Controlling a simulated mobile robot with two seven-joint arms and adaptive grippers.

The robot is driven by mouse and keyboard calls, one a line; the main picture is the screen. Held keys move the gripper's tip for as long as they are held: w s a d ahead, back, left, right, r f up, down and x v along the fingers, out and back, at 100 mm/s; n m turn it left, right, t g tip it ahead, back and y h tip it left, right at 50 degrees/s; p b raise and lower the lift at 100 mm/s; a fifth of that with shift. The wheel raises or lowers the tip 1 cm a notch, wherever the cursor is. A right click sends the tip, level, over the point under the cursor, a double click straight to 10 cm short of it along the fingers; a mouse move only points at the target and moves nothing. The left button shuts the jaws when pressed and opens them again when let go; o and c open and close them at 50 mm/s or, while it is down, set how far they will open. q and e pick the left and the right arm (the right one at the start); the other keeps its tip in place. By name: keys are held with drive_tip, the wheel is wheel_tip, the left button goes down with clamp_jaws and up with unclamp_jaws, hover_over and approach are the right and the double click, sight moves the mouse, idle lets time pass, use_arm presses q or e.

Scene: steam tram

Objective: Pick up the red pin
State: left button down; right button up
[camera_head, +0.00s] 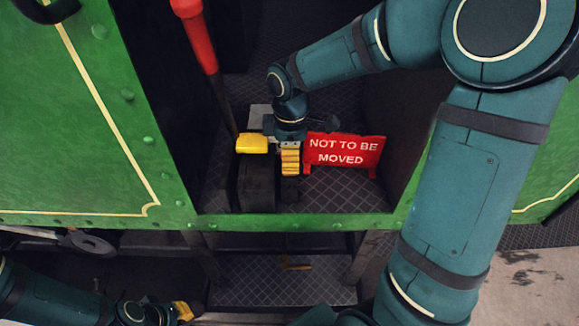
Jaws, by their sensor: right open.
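I cannot make out a red pin in this view; it may be hidden behind my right gripper or its arm. My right gripper (271,153) reaches down into the green tram's doorway, its yellow fingers spread apart over a dark block (257,188). I see nothing held between them. A red sign (343,152) reading "NOT TO BE MOVED" stands just to the right of the gripper. My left gripper (184,311) is low at the bottom left, outside the tram; only a yellow finger part shows, so its opening is unclear.
A lever with a red grip (194,34) slants down left of my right gripper. Green riveted panels (75,130) flank the doorway, with a green sill (300,222) across its front. Below is a patterned step (250,285) with a small yellow-brown piece (296,266).

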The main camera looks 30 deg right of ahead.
drive_tip(key=shift+f+b, duration=0.3)
drive_tip(key=shift+f, duration=1.3)
clamp_jaws()
